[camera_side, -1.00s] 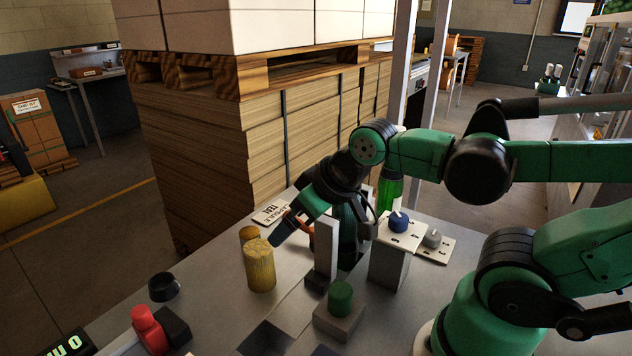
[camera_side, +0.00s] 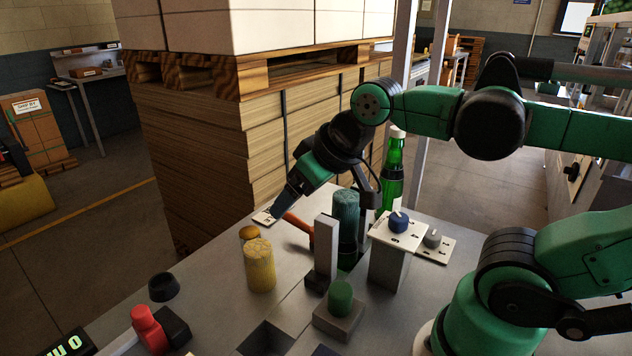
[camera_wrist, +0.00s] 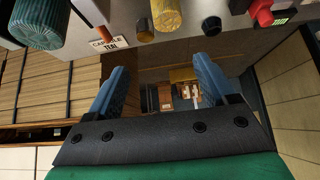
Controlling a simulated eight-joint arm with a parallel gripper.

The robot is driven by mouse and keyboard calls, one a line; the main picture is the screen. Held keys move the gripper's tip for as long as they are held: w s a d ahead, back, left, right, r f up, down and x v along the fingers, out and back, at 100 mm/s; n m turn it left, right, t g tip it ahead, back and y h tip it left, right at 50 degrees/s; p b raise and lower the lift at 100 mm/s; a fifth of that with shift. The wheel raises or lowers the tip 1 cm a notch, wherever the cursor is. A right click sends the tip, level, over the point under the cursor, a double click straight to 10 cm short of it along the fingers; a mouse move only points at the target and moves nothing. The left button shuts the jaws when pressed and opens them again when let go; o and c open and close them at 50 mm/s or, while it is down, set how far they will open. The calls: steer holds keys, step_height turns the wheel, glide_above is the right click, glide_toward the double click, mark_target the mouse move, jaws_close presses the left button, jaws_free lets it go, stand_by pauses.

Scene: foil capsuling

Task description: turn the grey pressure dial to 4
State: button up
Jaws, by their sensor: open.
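The grey pressure dial (camera_side: 433,239) sits on a white marked plate at the right of the bench in the side view. A blue dial (camera_side: 398,222) stands on a raised box just left of it. My gripper (camera_side: 279,217) is left of both dials, at the far edge of the bench, clear of them and above the surface. In the wrist view my gripper (camera_wrist: 160,86) is open, with two blue fingers apart and nothing between them. The grey dial does not show in the wrist view, and its pointer setting is too small to read.
A yellow foil stack (camera_side: 259,266), a green knob (camera_side: 340,298) and a red object (camera_side: 149,328) are nearer the front. Stacked cardboard is behind.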

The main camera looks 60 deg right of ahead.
steer(key=shift+n+g+h, duration=0.7)
steer(key=shift+n+g, duration=0.1)
steer(key=shift+g, duration=0.1)
steer(key=d, duration=0.4)
steer(key=d+r, duration=0.1)
steer(key=d, duration=0.1)
steer(key=shift+s, duration=0.25)
steer(key=s+d+n+g, duration=0.3)
steer(key=d, duration=0.6)
steer(key=n+g+y, duration=0.1)
steer(key=n+g, duration=0.1)
steer(key=n, duration=0.2)
glide_above(433, 233)
step_height(433, 233, down, 11)
steer(key=shift+f, duration=3.3)
jaws_close()
